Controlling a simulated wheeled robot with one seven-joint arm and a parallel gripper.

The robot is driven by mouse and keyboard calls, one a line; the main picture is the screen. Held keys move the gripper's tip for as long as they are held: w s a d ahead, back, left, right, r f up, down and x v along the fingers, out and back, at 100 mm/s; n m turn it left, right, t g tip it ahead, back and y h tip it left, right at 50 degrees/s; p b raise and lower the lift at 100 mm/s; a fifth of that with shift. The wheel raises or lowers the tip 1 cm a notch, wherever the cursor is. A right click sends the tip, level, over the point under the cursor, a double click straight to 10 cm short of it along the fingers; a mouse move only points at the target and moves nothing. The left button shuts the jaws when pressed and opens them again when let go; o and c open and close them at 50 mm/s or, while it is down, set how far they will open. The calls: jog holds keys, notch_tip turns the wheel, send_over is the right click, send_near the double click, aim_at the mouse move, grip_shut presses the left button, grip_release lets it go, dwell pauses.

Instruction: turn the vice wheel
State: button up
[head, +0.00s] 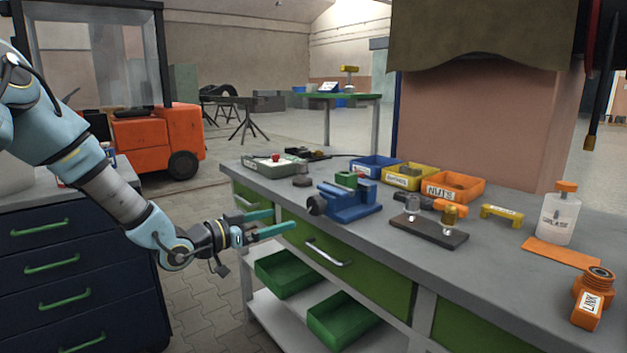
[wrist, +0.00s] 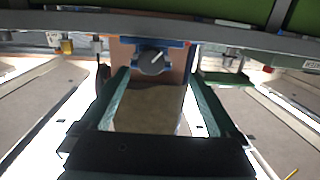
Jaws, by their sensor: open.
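The blue vice (head: 348,203) stands on the grey workbench near its front edge, with a green block in its upper part. Its dark round wheel (head: 317,205) is on the side facing my gripper. In the wrist view the wheel (wrist: 152,62) shows as a dark disc with a pale bar, beyond and between my fingers. My gripper (head: 283,222) has green fingers, spread apart and empty. It is in front of the bench, to the left of the wheel and apart from it.
Blue, yellow and orange bins (head: 452,186) stand behind the vice. A dark board with fittings (head: 430,232) lies to its right. A grey tray (head: 270,170) is at the left end. Green drawers (head: 345,262) and lower green bins (head: 287,272) are below the bench top.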

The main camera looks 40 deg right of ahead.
aim_at(312, 206)
jog(key=shift+g+h, duration=0.3)
jog(key=shift+h, duration=0.1)
jog(key=d, duration=0.4)
jog(key=s+d+r+p, duration=0.1)
jog(key=d, duration=0.2)
jog(key=d+p, duration=0.1)
jog(key=d, duration=0.3)
jog(key=shift+s+d+r, duration=0.25)
jog(key=shift+s+d, duration=0.1)
jog(key=shift+s, duration=0.05)
jog(key=c, duration=1.4)
jog(key=shift+m, duration=0.3)
jog(key=shift+f, duration=0.15)
